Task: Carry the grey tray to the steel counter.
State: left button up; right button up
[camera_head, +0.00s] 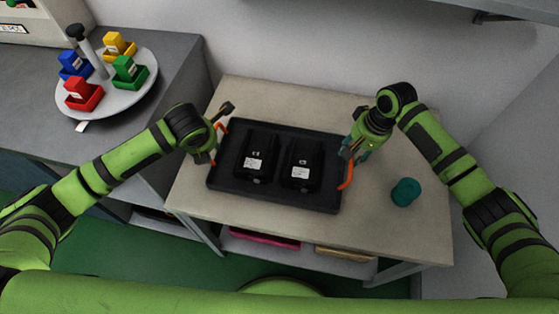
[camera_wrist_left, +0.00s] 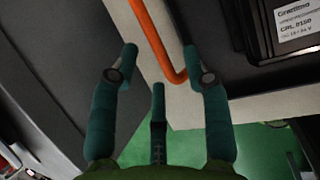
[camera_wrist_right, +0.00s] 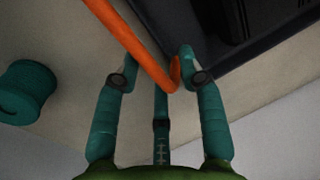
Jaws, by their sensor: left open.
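The dark grey tray (camera_head: 272,198) lies flat on a beige table, with two black labelled cases (camera_head: 257,160) (camera_head: 301,166) in it. It has an orange handle at each short end. My left gripper (camera_head: 219,133) is open at the left handle; in the left wrist view that handle (camera_wrist_left: 156,40) runs between the fingertips (camera_wrist_left: 160,52). My right gripper (camera_head: 349,152) is at the right handle (camera_head: 347,178); in the right wrist view its fingers (camera_wrist_right: 158,54) are apart, with the orange bar (camera_wrist_right: 135,45) between them. A grey counter (camera_head: 150,117), probably the steel counter, stands at the left.
A round white turntable (camera_head: 112,98) with red, blue, green and yellow bins stands on the grey counter. A teal cylinder (camera_head: 405,192) stands on the beige table (camera_head: 300,222), right of the tray. Pink and tan items lie on the shelf below. A wall closes the back.

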pick_arm(q)
jog(key=shift+x, duration=1.55)
pick_arm(e)
jog(key=shift+a+f, duration=0.15)
jog(key=shift+f, duration=0.65)
jog(key=shift+a+f, duration=0.15)
jog(key=shift+f, duration=0.6)
pick_arm(q)
grip_shut()
pick_arm(e)
grip_shut()
pick_arm(q)
jog(key=shift+d, duration=0.1)
jog(key=shift+r, duration=0.2)
pick_arm(e)
jog(key=shift+r, duration=0.2)
